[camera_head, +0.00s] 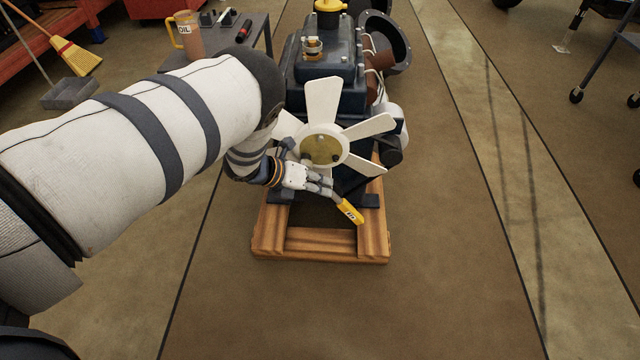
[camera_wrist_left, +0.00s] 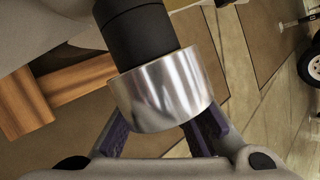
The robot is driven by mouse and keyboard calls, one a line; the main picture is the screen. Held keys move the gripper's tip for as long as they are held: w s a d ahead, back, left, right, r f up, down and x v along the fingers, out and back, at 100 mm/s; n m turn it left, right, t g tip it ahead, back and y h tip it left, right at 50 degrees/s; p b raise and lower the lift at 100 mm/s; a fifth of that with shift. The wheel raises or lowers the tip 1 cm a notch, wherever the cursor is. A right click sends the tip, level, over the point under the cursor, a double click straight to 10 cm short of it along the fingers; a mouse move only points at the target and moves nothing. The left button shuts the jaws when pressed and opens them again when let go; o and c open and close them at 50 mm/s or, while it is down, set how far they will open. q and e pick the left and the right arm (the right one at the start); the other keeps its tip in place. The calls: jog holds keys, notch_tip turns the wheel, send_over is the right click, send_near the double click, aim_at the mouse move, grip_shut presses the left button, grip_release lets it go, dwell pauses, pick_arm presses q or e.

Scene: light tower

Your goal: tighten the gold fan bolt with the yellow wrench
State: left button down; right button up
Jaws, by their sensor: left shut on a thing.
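My left gripper (camera_head: 322,187) is shut on the yellow wrench (camera_head: 349,212), low in front of the white fan (camera_head: 374,127). The wrench's yellow end sticks out down and to the right; its other end is hidden by the hand. The fan's gold hub (camera_head: 322,147) has small dark spots on its face; I cannot pick out the gold fan bolt for certain. In the left wrist view, the fingers (camera_wrist_left: 160,135) flank a shiny silver cylinder (camera_wrist_left: 165,90) with a black part above it; no yellow shows there. My right gripper is not in view.
The dark engine (camera_head: 325,75) with the fan stands on a wooden frame (camera_head: 320,243). A side table (camera_head: 262,25) with an oil jug (camera_head: 188,35) stands behind at left. A broom (camera_head: 76,57) and dustpan (camera_head: 70,93) are farther left. The floor right of the frame is clear.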

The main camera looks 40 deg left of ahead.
pick_arm(q)
jog(key=shift+w+r, duration=0.15)
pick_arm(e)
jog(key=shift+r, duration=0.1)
pick_arm(q)
jog(key=shift+a+p, duration=0.15)
jog(key=shift+p, duration=0.15)
jog(key=shift+a+g+y, duration=0.2)
jog(key=shift+g+y, duration=0.1)
jog(key=shift+y, duration=0.2)
jog(key=s+d+p, duration=0.3)
jog(key=s+p, duration=0.1)
jog(key=s, duration=0.1)
jog(key=shift+d+f+h, duration=0.15)
jog(key=shift+f+h, duration=0.05)
jog(key=shift+h, duration=0.1)
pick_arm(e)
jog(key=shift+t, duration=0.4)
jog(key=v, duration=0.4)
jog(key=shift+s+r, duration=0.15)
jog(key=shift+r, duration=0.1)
